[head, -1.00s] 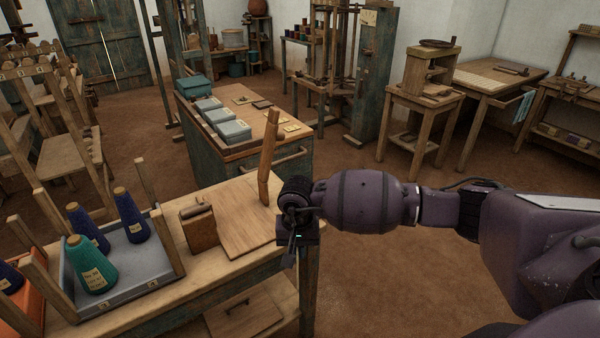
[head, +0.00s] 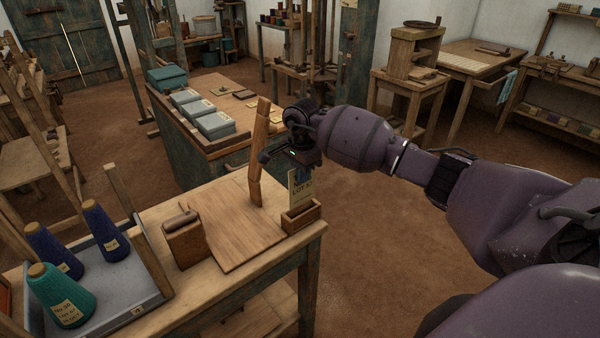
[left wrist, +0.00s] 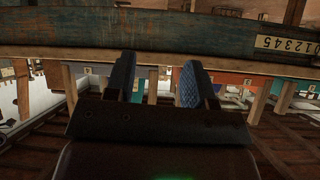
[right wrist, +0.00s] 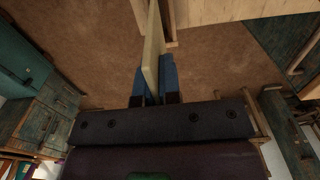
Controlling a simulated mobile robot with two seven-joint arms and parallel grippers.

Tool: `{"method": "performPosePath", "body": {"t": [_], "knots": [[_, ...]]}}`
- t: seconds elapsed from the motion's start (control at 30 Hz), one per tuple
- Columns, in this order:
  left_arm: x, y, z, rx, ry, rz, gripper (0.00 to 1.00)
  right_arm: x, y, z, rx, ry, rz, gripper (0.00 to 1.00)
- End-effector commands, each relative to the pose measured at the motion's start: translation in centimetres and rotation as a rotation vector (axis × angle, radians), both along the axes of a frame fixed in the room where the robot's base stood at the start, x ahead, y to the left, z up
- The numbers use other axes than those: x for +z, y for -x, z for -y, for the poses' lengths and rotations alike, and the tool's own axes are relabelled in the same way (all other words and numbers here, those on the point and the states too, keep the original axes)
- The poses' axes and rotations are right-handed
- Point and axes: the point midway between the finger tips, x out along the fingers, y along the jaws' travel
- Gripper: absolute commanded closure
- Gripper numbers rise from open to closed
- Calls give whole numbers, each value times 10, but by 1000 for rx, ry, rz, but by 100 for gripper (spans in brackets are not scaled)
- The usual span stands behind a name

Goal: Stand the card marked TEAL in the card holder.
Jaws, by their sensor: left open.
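My right gripper (head: 303,166) is shut on a pale card (head: 298,191) and holds it upright at the small wooden card holder (head: 302,217). The right wrist view shows the card (right wrist: 154,50) nearly edge-on between the blue fingers. The holder stands at the right end of the bench (head: 255,258). My left gripper (left wrist: 158,80) is open and empty in the left wrist view.
A tilted wooden board (head: 257,150) rises just left of my right gripper. A wooden block (head: 184,242) and a flat board (head: 235,225) lie left of the holder. A grey tray (head: 120,265) holds teal and blue yarn cones. Floor to the right is clear.

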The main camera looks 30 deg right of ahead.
Motion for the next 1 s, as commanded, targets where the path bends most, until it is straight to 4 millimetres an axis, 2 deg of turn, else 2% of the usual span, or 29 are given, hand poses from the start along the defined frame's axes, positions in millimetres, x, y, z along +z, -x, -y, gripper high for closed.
{"method": "performPosePath", "body": {"t": [1.0], "knots": [[-13, -6, 1, -7, -1, 2, 50, -42, 0, 0, 3, 0, -2, 100]]}}
